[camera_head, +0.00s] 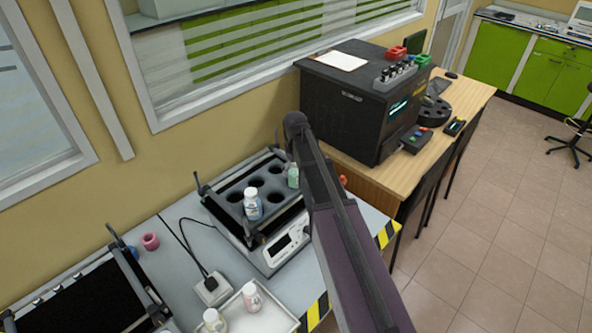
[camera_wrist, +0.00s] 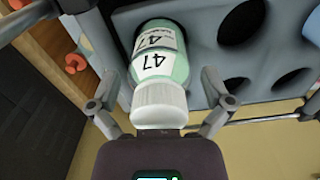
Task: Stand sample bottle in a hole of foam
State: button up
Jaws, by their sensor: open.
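A green sample bottle (camera_wrist: 158,58) with a white cap and a label reading 47 is between the spread fingers of my gripper (camera_wrist: 160,80) in the wrist view. Its lower end is at the grey foam (camera_wrist: 205,52), seemingly in a hole; the hole's rim around it is not clear. The fingers show gaps on both sides of the bottle. In the head view the green bottle (camera_head: 293,176) is upright at the foam's right side, beside my arm. A second white-capped bottle (camera_head: 252,205) stands in the foam's front part. My gripper is hidden in the head view.
Several foam holes are empty. The foam sits on a white device (camera_head: 277,258) with a raised frame around it. A white tray (camera_head: 262,318) with two pale bottles is in front. A black analyser (camera_head: 345,110) stands on the wooden table behind.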

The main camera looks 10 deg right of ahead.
jog(key=shift+r, duration=0.1)
notch_tip(320, 180, up, 12)
jog(key=p, duration=1.2)
dwell(0.7)
jog(key=s+m, duration=0.5)
jog(key=s, duration=1.5)
notch_tip(320, 180, down, 7)
jog(key=b, duration=0.6)
jog(key=shift+r, duration=0.2)
